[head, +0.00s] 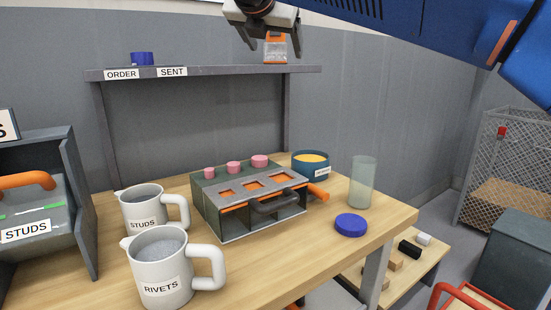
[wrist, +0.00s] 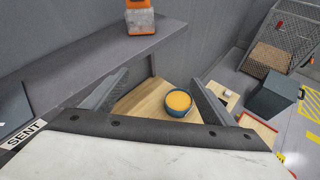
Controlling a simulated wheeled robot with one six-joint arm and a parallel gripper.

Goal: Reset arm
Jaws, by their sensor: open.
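My gripper (head: 267,40) hangs at the top of the head view, in front of the grey shelf. Its two fingers are spread apart with nothing between them. In the wrist view my gripper (wrist: 150,92) shows both fingers apart, with the table and a blue bowl (wrist: 179,114) of yellow-orange contents visible beyond them. The bowl also shows in the head view (head: 298,166) at the back right of the wooden table (head: 370,238).
The shelf (head: 220,71) holds a blue lid (head: 142,58) and an orange-capped jar (head: 275,48) near my gripper. On the table stand the STUDS jug (head: 140,215), RIVETS jug (head: 155,285), a grey-green fixture (head: 225,225), a clear cylinder (head: 362,182) and a blue disc (head: 351,225).

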